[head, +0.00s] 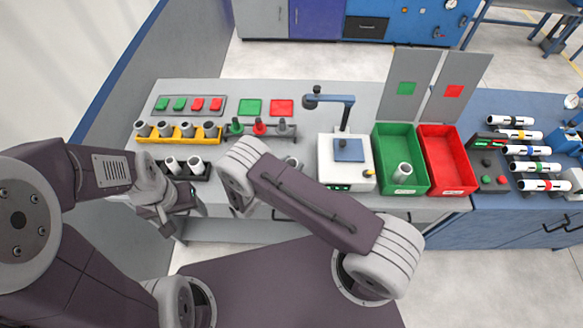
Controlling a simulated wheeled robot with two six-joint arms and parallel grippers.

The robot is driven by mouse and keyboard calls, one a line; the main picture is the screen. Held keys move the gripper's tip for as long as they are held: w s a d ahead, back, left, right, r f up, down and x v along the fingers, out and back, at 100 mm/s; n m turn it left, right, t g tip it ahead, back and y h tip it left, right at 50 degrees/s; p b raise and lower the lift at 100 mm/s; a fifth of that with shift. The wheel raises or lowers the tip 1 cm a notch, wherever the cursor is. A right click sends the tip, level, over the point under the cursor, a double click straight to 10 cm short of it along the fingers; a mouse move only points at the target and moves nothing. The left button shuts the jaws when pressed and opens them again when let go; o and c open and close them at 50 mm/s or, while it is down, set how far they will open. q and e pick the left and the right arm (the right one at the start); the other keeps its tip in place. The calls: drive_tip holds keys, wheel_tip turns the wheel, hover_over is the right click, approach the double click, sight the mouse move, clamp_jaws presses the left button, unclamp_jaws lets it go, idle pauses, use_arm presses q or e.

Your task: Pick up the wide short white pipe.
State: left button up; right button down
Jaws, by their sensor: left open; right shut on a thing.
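Two white pipes stand upright in a black rack (204,174) at the table's left: a left pipe (172,165) and a right pipe (195,165). Another white pipe (403,172) leans in the green bin. A light pipe-like end (292,162) shows just above my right arm; its lower part is hidden. I cannot tell which pipe is the wide short one. My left gripper (195,204) is open, low in front of the black rack. My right arm folds across the middle and hides its gripper and anything in it.
A yellow rack (180,140) holds several grey cylinders behind the black rack. A scale (346,180), the green bin (386,150) and a red bin (446,158) stand to the right. Several banded pipes (528,151) lie on the blue table.

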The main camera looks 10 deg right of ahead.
wheel_tip(320, 180, up, 4)
drive_tip(key=shift+s+d+r+b, duration=0.1)
drive_tip(key=shift+r+b, duration=0.05)
drive_tip(key=shift+b, duration=0.2)
drive_tip(key=s+d+r+b, duration=0.1)
drive_tip(key=s+d+r, duration=0.5)
drive_tip(key=s+d, duration=0.1)
drive_tip(key=shift+s+d+r, duration=0.35)
drive_tip(key=shift+s+d, duration=0.05)
drive_tip(key=shift+s, duration=0.3)
drive_tip(key=shift+a, duration=0.1)
